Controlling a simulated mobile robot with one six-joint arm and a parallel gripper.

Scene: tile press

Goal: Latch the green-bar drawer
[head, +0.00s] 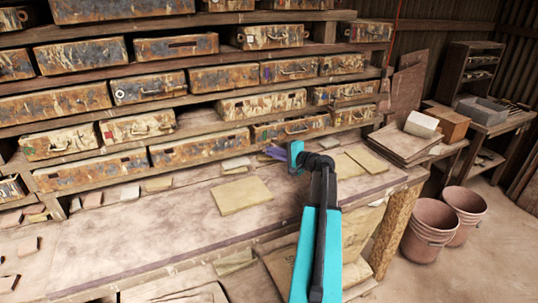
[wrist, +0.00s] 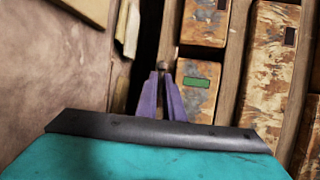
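The green-bar drawer (wrist: 191,92) shows in the wrist view as a worn, rust-and-cream front with a green bar on it, just right of my fingers. In the head view, a drawer with a metal handle (head: 291,129) in the lowest row sits right above my gripper; I cannot make out its bar colour there. My gripper (wrist: 161,76) has two purple fingers with a narrow dark gap between them and nothing clearly held. In the head view my gripper (head: 273,152) is low in front of the drawers, over the back of the bench. I cannot tell whether the fingertips touch anything.
Other worn drawers (head: 71,175) fill the rack, some with handles. Loose tiles and a larger pale tile (head: 241,195) lie on the bench (head: 140,240). Stacked boards (head: 403,145) are at its right end. Two buckets (head: 428,236) stand on the floor at right.

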